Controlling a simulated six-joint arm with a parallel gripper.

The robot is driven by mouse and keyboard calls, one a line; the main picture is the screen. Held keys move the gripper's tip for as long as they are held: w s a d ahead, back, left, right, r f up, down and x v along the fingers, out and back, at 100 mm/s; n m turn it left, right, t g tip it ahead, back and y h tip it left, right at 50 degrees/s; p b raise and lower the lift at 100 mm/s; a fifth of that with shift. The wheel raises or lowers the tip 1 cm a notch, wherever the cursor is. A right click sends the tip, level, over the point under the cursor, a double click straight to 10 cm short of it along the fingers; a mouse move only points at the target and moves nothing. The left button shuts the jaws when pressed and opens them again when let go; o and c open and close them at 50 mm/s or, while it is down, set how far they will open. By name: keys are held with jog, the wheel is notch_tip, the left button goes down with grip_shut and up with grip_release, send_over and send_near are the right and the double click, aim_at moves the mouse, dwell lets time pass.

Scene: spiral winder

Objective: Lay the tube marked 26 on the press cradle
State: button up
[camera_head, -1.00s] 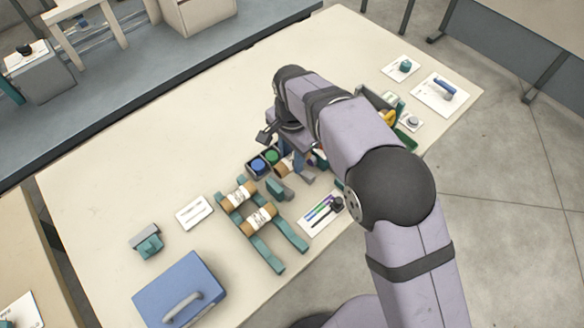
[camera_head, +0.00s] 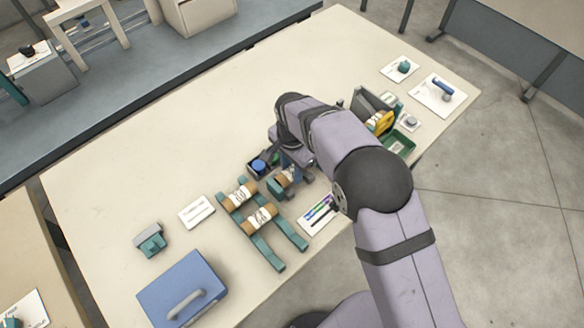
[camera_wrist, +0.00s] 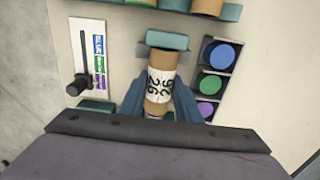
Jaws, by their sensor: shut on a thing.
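The tube marked 26 (camera_wrist: 159,87) is a brown cardboard tube with a white label, upright in the wrist view. My gripper (camera_wrist: 158,104) is shut on it, one blue finger on each side. The tube also shows in the head view (camera_head: 284,178), partly hidden by my gripper (camera_head: 295,170). A teal block of the press cradle (camera_wrist: 167,41) is at the tube's far end in the wrist view; it also shows in the head view (camera_head: 275,187). The near end is hidden by my gripper. I cannot tell whether the tube touches the cradle.
A button box (camera_wrist: 206,80) with blue, green and purple buttons stands close on the right in the wrist view. A slider panel (camera_wrist: 91,70) is on the left. A teal rack (camera_head: 268,254) carries two other tubes. A blue case (camera_head: 181,289) stands at front left.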

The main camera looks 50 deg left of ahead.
aim_at(292, 170)
jog(key=shift+f, duration=0.45)
jog(key=shift+f+b, duration=0.15)
jog(key=shift+b, duration=0.25)
jog(key=o, duration=1)
jog(key=shift+r+p, duration=0.35)
jog(key=shift+r, duration=0.5)
notch_tip(292, 170, up, 12)
jog(key=b, duration=0.3)
jog(key=shift+f+b, duration=0.2)
jog(key=shift+b, duration=0.1)
